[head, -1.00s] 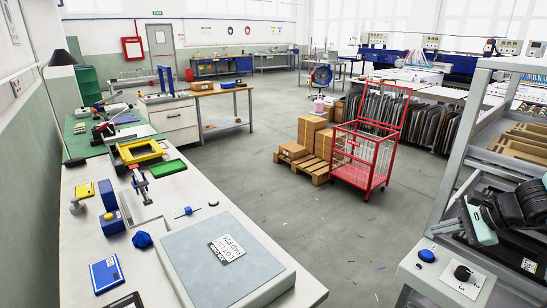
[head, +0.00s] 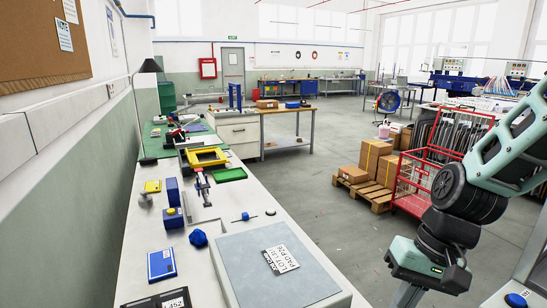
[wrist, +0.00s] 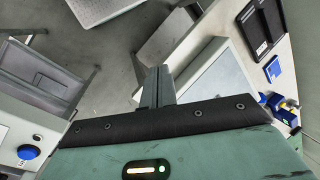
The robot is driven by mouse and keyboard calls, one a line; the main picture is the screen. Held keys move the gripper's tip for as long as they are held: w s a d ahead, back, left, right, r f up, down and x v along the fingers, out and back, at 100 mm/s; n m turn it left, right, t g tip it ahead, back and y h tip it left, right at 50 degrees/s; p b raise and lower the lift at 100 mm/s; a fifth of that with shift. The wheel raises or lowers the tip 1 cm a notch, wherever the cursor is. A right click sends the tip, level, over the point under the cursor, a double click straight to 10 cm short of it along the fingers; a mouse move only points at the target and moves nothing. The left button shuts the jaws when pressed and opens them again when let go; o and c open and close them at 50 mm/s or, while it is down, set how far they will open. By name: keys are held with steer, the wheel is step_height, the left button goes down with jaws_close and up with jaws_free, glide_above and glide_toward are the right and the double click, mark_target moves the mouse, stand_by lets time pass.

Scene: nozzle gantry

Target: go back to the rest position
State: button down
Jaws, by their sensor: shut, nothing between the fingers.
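My gripper (head: 407,294) is at the lower right of the head view, pointing down at the end of my teal and black arm. In the wrist view my gripper's grey fingers (wrist: 157,85) are together, with nothing seen between them. They stick out past the dark padded edge of the teal housing. My gripper hangs to the right of the long white bench (head: 200,240), and no contact with anything shows. The lower tips are cut off by the frame in the head view.
A grey pad marked with a lot label (head: 245,290) lies on the bench's near end. A red cage trolley (head: 410,190) and boxes on a pallet (head: 365,195) stand behind my arm. A blue button (head: 515,300) is at lower right. The floor between is open.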

steer(key=s+a+n+t+h+b, duration=0.1)
steer(key=s+a+n+h+b, duration=0.1)
steer(key=s+a+n, duration=0.6)
steer(key=s+n+h, duration=0.1)
steer(key=s, duration=0.2)
steer(key=shift+s+r+n+b, duration=0.3)
steer(key=shift+b, duration=0.1)
steer(key=shift+d, duration=0.1)
